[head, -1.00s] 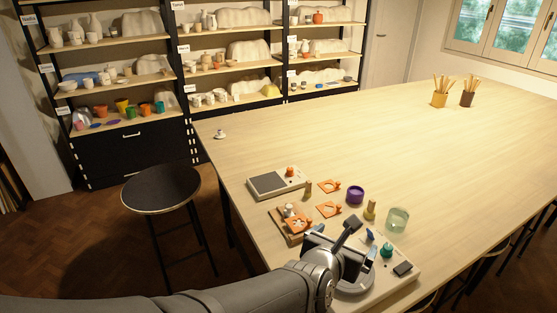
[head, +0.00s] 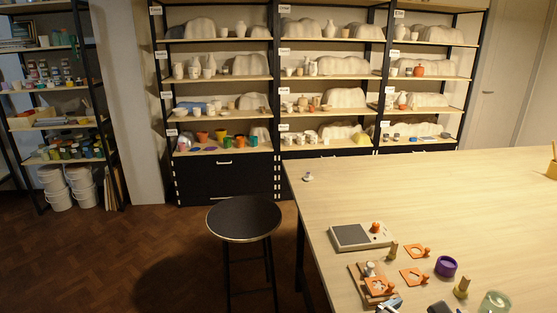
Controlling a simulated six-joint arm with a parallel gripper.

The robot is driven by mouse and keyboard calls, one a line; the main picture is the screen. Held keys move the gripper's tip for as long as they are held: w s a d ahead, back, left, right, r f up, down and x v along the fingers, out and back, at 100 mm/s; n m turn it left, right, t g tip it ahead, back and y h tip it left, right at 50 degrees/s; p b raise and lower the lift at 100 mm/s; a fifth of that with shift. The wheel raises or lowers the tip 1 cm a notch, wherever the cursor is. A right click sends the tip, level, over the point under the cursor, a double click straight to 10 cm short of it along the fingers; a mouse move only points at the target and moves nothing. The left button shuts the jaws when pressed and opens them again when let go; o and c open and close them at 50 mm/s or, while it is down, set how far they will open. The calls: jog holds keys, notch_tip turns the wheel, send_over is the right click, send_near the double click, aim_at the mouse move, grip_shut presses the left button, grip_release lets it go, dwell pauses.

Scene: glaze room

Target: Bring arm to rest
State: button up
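Only small dark and grey tips, apparently of my gripper (head: 438,308), show at the bottom edge of the head view. They are near the front of the table (head: 400,200), below the purple ring-like cup (head: 446,266) and the small wooden tray (head: 357,282). The rest of my arm is out of the picture. Whether the fingers are open or shut, or hold anything, cannot be seen.
A flat grey-topped device (head: 350,236), orange cut-out pieces (head: 417,251), wooden knobs (head: 461,288) and a glass jar (head: 495,302) crowd the near table. The far tabletop is mostly clear. A black stool (head: 244,218) stands left of the table; shelves (head: 320,110) line the back wall.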

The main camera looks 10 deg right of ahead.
jog(key=shift+x, duration=4.95)
jog(key=shift+a, duration=0.1)
